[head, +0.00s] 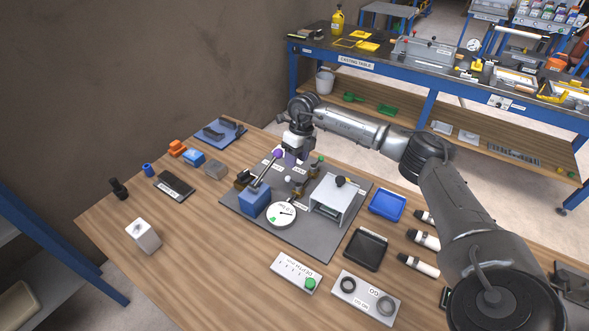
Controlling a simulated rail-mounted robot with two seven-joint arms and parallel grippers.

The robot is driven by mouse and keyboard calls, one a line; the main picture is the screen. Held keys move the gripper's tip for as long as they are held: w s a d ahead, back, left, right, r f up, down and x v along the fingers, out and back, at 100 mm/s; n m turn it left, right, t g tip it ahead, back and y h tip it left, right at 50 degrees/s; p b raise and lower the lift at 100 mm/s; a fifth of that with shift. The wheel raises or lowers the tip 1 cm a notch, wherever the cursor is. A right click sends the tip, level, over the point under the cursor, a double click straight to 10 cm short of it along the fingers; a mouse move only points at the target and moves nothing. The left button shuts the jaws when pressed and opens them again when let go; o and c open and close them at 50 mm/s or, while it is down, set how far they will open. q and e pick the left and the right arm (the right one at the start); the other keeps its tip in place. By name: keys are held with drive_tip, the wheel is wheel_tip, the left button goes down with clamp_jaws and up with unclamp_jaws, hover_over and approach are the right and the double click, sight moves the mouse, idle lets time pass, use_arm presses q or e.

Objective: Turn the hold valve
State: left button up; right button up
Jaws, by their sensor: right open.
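A grey base plate (328,240) on the wooden table carries a fixture with several small fittings. A round white dial gauge (281,214) stands at its front, beside a blue block (254,199). A lever with a purple ball knob (277,154) rises from near the block. Small brass fittings (298,192) stand behind the gauge, and a green knob (320,159) shows at the back. I cannot tell which fitting is the hold valve; its label is too small to read. My right gripper (291,160) points down over the back of the plate, open, close to the purple knob. My left gripper is out of view.
A grey open-fronted box (334,198) stands right of the fittings. A blue tray (387,205), a black tray (365,250) and several white-and-black cylinders (424,239) lie further right. A white block (144,236) stands at the left. The front left tabletop is mostly clear.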

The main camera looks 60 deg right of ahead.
drive_tip(key=shift+s+d+r+p, duration=0.1)
drive_tip(key=shift+d+r+p, duration=0.15)
drive_tip(key=shift+r, duration=1.2)
drive_tip(key=shift+s+d+r+p, duration=0.1)
drive_tip(key=shift+d+r, duration=0.2)
drive_tip(key=shift+r, duration=1.1)
drive_tip(key=shift+w, duration=0.1)
